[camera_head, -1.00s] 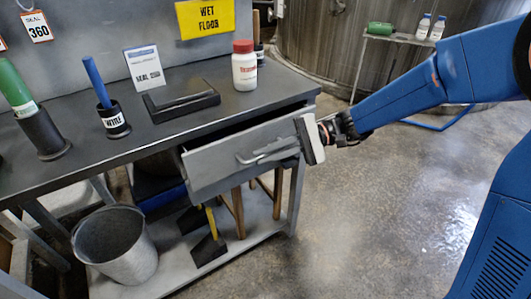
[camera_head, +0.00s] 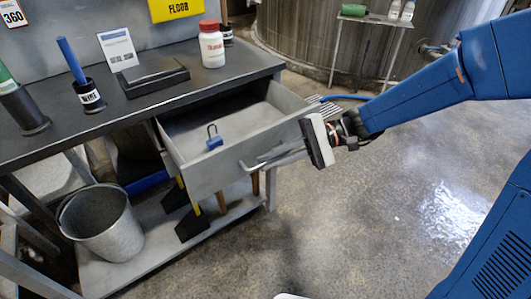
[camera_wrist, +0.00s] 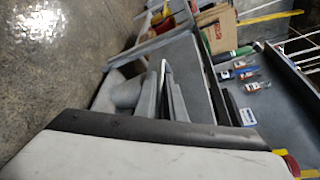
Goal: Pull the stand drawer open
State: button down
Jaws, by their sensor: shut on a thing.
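The grey stand drawer (camera_head: 215,178) is pulled well out from under the dark worktop in the head view. Its inside shows, with a blue padlock (camera_head: 214,142) lying in it. My gripper (camera_head: 258,163) reaches in from the right and is shut on the drawer handle (camera_head: 246,165) at the drawer front. The fingers hide much of the handle. In the wrist view my gripper's fingers (camera_wrist: 168,88) are close together against the drawer front (camera_wrist: 190,62); the grip itself is partly hidden.
The worktop (camera_head: 140,108) bears a red-capped white bottle (camera_head: 212,48), a black tray (camera_head: 152,78) and a blue-handled tool in a holder (camera_head: 90,96). A metal bucket (camera_head: 105,225) stands on the lower shelf. The floor (camera_head: 380,210) right of the stand is clear.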

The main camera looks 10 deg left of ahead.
jog(key=shift+s+d, duration=0.6)
jog(key=shift+d, duration=0.1)
jog(key=c, duration=1.8)
grip_release()
jog(key=shift+c, duration=0.2)
jog(key=v, duration=1.7)
jog(key=shift+d, duration=0.15)
jog(key=shift+w+r, duration=0.1)
jog(key=shift+w, duration=0.05)
